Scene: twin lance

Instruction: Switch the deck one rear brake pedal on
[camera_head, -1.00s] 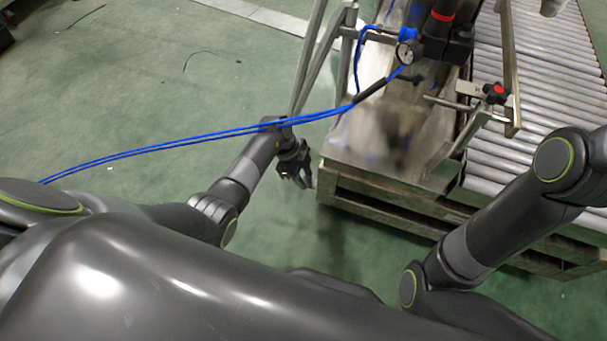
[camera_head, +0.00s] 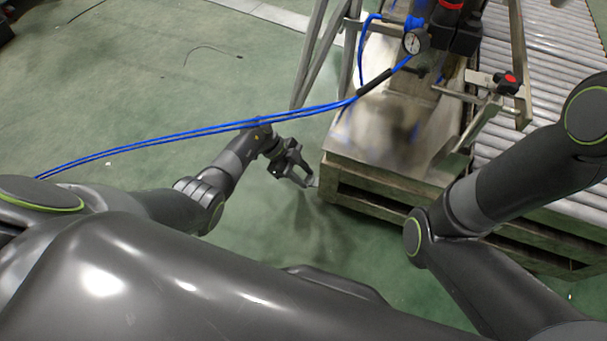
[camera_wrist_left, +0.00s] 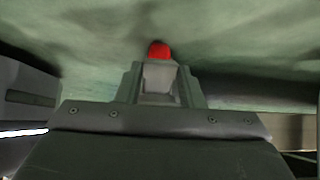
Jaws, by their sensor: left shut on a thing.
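My left gripper (camera_head: 306,181) is low over the floor, close to the near left corner of the pallet. In the left wrist view the gripper (camera_wrist_left: 159,64) is shut on a grey piece with a red end (camera_wrist_left: 159,50), which sits between its fingers. I cannot tell for sure whether this red piece is the brake pedal. In the head view no red pedal shows at the fingertips, and the piece is too small to make out there. My right arm (camera_head: 480,205) leaves the frame at the right, and its gripper is out of view.
A wooden pallet (camera_head: 365,208) carries a metal plate (camera_head: 370,140) and a frame with a gauge (camera_head: 415,41). Blue hoses (camera_head: 215,135) cross above my left arm. A roller conveyor (camera_head: 560,60) stands at the right. The green floor (camera_head: 110,100) at the left is mostly clear.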

